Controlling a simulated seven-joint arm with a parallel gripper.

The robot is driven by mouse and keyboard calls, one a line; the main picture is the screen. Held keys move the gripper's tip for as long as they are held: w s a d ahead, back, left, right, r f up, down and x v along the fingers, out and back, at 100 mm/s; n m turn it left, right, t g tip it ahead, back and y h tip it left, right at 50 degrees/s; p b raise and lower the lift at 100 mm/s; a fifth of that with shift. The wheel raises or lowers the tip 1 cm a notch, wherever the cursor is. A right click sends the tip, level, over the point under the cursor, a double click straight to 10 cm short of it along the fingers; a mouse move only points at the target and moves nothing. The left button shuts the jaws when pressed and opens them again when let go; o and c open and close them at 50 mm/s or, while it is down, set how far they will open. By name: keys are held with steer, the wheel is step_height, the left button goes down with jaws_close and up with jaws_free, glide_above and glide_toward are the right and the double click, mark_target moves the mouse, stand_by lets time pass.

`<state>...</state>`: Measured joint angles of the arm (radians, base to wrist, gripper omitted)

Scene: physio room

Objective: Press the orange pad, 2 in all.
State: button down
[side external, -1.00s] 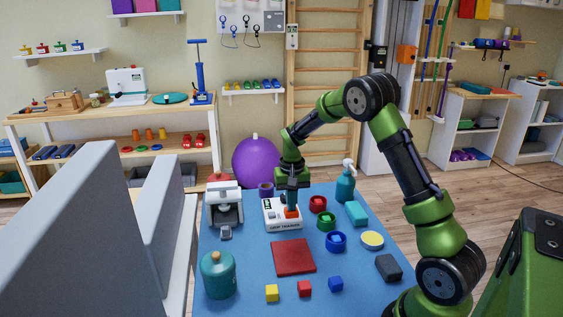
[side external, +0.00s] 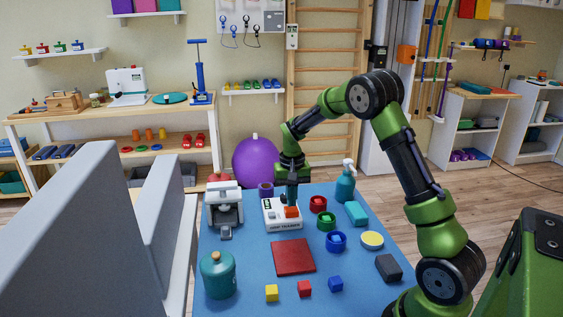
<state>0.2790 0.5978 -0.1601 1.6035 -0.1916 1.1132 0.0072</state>
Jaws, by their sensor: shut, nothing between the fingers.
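The orange pad (side external: 292,212) sits on top of a white grip trainer (side external: 283,226) on the blue table top, toward the back. My gripper (side external: 292,204) points down right at the pad, with its fingers shut and nothing between them. The fingertips overlap the pad's back edge in this view. Whether they touch it or hang just above it, I cannot tell.
A white device (side external: 224,208) stands left of the trainer. Red, green and blue rings (side external: 336,241) and a spray bottle (side external: 346,182) are to its right. A red mat (side external: 293,257), a teal jar (side external: 218,274) and small cubes (side external: 304,288) lie in front.

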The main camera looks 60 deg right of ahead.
stand_by(0.3)
steer(key=shift+r, duration=3)
steer(key=s+a+r+n+t, duration=0.1)
steer(key=s+a+r+t, duration=0.1)
steer(key=s+a+r, duration=0.2)
steer(key=s+a+r+n+t+y, duration=0.1)
steer(key=s+a+r+n+t, duration=0.1)
steer(key=s+a, duration=0.7)
steer(key=s+a+r+n+t+y, duration=0.1)
steer(key=s+a+r+n+t, duration=0.1)
steer(key=s+a+r, duration=0.3)
steer(key=s+a+t, duration=0.1)
steer(key=a, duration=0.2)
steer(key=shift+s+r, duration=0.15)
steer(key=shift+r, duration=0.15)
steer(key=shift+a, duration=0.1)
